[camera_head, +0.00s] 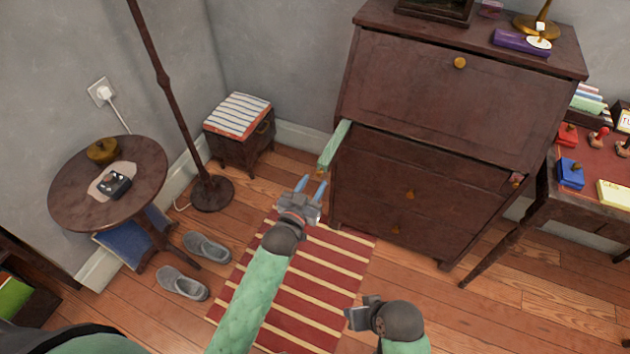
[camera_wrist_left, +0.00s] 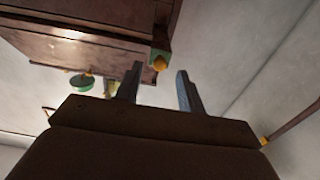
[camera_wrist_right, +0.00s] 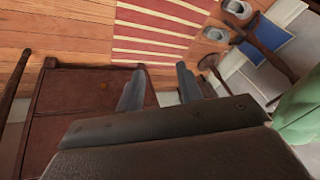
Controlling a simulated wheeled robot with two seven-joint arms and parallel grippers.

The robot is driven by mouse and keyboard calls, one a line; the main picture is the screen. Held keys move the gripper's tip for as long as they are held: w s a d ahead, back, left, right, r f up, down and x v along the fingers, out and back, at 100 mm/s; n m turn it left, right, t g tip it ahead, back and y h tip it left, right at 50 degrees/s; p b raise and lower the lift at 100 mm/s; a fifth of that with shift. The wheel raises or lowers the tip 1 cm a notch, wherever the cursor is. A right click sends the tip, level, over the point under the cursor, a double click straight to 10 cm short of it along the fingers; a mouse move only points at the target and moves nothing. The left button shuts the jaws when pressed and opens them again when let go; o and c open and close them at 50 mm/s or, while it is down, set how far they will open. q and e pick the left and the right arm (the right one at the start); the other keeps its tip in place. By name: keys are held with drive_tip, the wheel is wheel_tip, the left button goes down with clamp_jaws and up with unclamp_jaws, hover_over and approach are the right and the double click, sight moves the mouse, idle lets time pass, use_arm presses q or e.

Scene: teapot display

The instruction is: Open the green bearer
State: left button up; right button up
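The green bearer (camera_head: 334,145) is a narrow bar sticking out from the front of the dark wooden bureau (camera_head: 415,165), at its upper left below the closed sloping lid. Its end and round yellow knob (camera_wrist_left: 160,62) show in the left wrist view. My left gripper (camera_head: 311,187) is open and empty, just in front of the bearer's knob end. In the left wrist view the knob lies beyond the fingertips, between their lines, and looks apart from them. My right gripper (camera_head: 358,313) is lower, in front of the bureau; its fingers stand apart and empty in the right wrist view (camera_wrist_right: 160,88).
A floor lamp (camera_head: 212,193) and a small striped-top stool (camera_head: 238,116) stand left of the bureau. A round table (camera_head: 65,195) is farther left, with grey slippers (camera_head: 182,284) nearby. A desk (camera_head: 590,205) stands right. A striped rug (camera_head: 325,275) covers the floor ahead.

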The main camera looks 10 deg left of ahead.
use_arm(q)
drive_tip(key=v, duration=0.5)
drive_tip(key=shift+s+a+b, duration=0.1)
drive_tip(key=shift+s+b, duration=0.1)
drive_tip(key=shift+b, duration=0.1)
use_arm(e)
drive_tip(key=shift+w+a+f, duration=0.25)
drive_tip(key=shift+a+f, duration=0.35)
drive_tip(key=shift+f, duration=0.3)
drive_tip(key=shift+d+r, duration=0.1)
drive_tip(key=shift+r, duration=0.1)
